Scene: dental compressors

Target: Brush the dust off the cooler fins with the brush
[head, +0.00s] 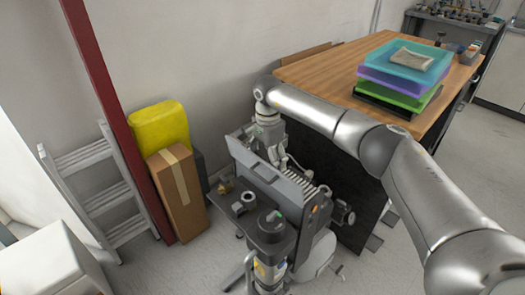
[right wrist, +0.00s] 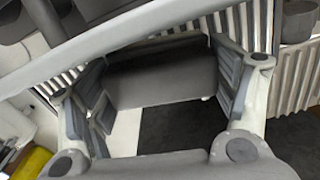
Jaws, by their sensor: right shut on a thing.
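The compressor's cooler fins (head: 308,187) show as a pale ribbed row behind a long grey panel (head: 268,178) in the head view. My right gripper (head: 283,158) reaches down from above to the left part of this row. In the right wrist view, my right gripper's fingers (right wrist: 160,92) are shut on a wide grey block (right wrist: 162,78), which I take to be the brush. Its bristles cannot be made out. Ribbed fins (right wrist: 295,90) show right beside the gripper; whether the brush touches them is hidden. Dust cannot be made out. My left gripper is not in view.
The compressor's dark round-topped unit (head: 270,232) stands in front of the panel. A wooden workbench (head: 325,72) with stacked trays (head: 405,62) is at right. A cardboard box (head: 178,195), a yellow container (head: 160,126) and a ladder (head: 95,185) are at left.

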